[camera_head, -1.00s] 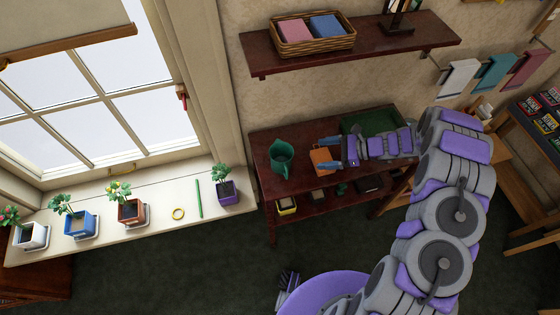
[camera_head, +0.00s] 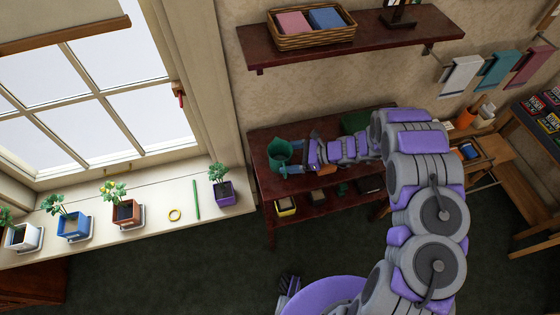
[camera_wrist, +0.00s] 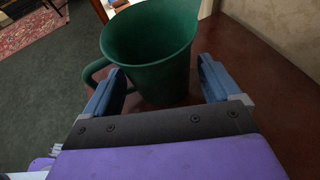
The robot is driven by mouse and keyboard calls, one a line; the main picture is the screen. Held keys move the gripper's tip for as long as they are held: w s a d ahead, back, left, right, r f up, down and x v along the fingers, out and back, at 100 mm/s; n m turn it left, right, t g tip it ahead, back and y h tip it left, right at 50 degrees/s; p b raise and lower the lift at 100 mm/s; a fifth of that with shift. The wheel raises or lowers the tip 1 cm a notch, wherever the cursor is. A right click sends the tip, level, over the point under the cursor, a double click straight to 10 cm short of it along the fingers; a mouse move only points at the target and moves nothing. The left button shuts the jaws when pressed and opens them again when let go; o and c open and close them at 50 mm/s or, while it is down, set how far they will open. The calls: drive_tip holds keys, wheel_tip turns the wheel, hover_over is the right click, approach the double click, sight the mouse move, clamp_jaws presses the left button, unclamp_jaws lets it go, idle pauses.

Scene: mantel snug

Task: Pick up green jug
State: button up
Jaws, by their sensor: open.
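The green jug (camera_head: 279,154) stands upright on the top of the dark red side table (camera_head: 262,138), near its left end. In the wrist view the jug (camera_wrist: 155,50) is close ahead, its handle on the left and its open rim tipped into view. My gripper (camera_head: 285,158) is at the jug's right side in the head view. In the wrist view my gripper (camera_wrist: 160,88) is open, with one blue finger on each side of the jug's lower body. The left finger is close to the handle. I cannot tell whether either finger touches the jug.
A wall shelf (camera_head: 385,40) with a wicker basket (camera_head: 310,40) hangs above the table. A green tray (camera_head: 356,122) lies behind my arm, partly hidden. The windowsill (camera_head: 155,208) with several potted plants is at the left. Small items stand on the table's lower shelf.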

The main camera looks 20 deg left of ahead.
sight(280, 158)
drive_tip(key=shift+b+x, duration=0.35)
drive_tip(key=shift+x, duration=1.5)
drive_tip(key=shift+d+r, duration=0.1)
drive_tip(key=shift+d, duration=0.15)
drive_tip(key=c, duration=0.9)
drive_tip(key=shift+a, duration=0.1)
drive_tip(key=shift+r, duration=0.1)
